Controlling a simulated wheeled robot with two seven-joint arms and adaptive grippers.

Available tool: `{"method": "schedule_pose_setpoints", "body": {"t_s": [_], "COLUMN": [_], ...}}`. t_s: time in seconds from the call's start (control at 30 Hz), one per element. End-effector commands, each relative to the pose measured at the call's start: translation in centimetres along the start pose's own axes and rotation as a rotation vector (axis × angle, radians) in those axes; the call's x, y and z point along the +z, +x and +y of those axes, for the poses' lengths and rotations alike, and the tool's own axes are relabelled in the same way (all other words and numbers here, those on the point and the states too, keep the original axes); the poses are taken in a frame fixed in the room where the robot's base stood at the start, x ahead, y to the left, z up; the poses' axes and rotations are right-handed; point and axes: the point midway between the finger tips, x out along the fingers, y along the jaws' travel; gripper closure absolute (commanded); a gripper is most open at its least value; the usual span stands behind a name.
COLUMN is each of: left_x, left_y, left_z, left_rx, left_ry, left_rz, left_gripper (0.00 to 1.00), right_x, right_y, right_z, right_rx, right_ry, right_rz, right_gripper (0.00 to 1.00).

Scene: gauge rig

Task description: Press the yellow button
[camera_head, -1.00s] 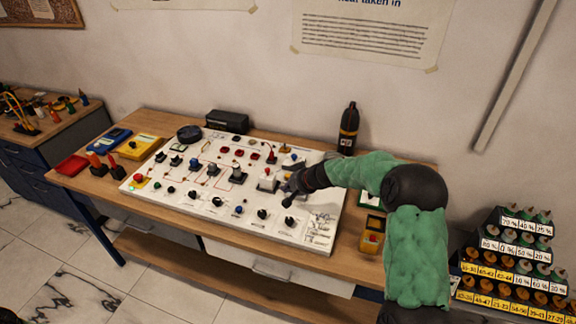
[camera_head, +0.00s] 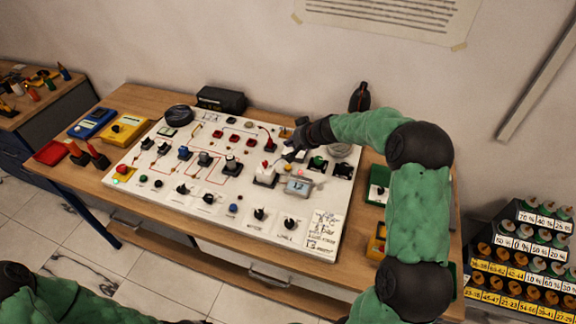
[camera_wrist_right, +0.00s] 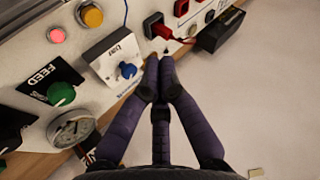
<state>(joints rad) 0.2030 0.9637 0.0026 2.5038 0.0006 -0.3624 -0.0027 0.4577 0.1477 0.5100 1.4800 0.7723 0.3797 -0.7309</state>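A round yellow-orange button (camera_wrist_right: 91,14) sits on the white panel at the top left of the right wrist view, beside a pink button (camera_wrist_right: 56,35). My left gripper does not show; only my left arm is at the lower left.
The white panel (camera_head: 180,207) lies on a wooden table. A blue knob (camera_wrist_right: 127,69), a green FEED knob (camera_wrist_right: 60,93), a round gauge (camera_wrist_right: 72,128) and a red switch (camera_wrist_right: 157,25) are near my right fingers. A black box (camera_head: 220,99) stands behind the panel.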

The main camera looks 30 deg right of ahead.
Motion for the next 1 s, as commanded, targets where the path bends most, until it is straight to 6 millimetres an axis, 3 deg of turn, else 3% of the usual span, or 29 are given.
{"method": "schedule_pose_setpoints", "body": {"t_s": [0.37, 1.0], "left_x": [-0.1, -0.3], "left_y": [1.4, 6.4], "left_z": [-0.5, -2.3], "left_rx": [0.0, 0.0], "left_ry": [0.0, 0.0], "left_rz": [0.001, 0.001], "left_gripper": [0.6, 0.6], "right_x": [1.2, 4.5], "right_y": [1.6, 6.1], "right_z": [1.1, 4.5], "right_rx": [0.001, 0.0], "right_ry": [0.001, -0.001], "right_rz": [-0.001, 0.0], "right_gripper": [1.0, 1.0]}}
